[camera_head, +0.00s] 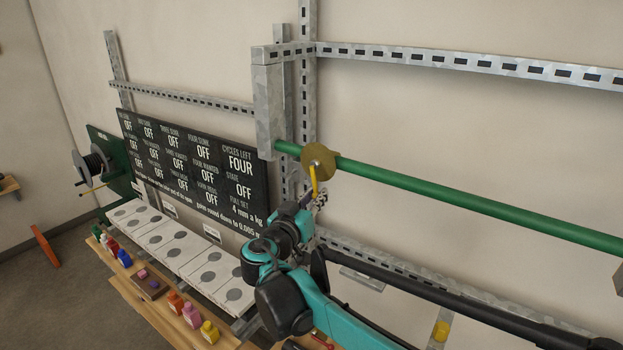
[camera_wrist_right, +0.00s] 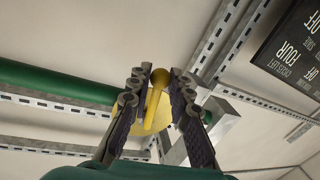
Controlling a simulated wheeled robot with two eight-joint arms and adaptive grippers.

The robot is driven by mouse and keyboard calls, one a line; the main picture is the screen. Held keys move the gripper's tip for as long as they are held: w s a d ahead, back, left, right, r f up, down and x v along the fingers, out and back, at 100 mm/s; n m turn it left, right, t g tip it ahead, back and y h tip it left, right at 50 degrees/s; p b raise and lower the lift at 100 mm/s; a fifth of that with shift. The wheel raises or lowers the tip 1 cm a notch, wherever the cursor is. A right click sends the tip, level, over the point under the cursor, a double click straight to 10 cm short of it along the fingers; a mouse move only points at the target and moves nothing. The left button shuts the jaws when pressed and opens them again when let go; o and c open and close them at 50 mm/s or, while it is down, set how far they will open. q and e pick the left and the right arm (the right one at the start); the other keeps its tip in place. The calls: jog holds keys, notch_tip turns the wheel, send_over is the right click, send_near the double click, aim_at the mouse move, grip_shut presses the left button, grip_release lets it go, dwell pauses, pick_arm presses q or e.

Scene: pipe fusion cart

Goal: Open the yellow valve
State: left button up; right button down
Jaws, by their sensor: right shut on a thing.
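The yellow valve (camera_head: 318,156) is a brass-yellow disc body on the green pipe (camera_head: 430,192), with a thin yellow lever (camera_head: 313,178) hanging down from it. In the right wrist view the lever (camera_wrist_right: 154,103) with its round knob end lies between the two fingers of my right gripper (camera_wrist_right: 159,95). My right gripper (camera_head: 318,198) is shut on the lever, just below the valve body. The disc (camera_wrist_right: 160,118) shows behind the fingers. My left gripper is not in view.
A black status board (camera_head: 195,165) hangs left of the valve. A slotted metal frame (camera_head: 460,60) runs along the wall. Below are white panels with grey discs (camera_head: 165,240) and a wooden shelf with several coloured bottles (camera_head: 191,315).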

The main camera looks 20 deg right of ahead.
jog(key=shift+s+r, duration=0.1)
jog(key=shift+s, duration=0.05)
jog(key=shift+s+d+r+n+p, duration=0.1)
jog(key=shift+s+d+n+p, duration=0.15)
jog(key=shift+n, duration=0.35)
jog(key=shift+s+d+r+n+p, duration=0.1)
jog(key=shift+s+d+n+p, duration=0.15)
jog(key=shift+n, duration=0.35)
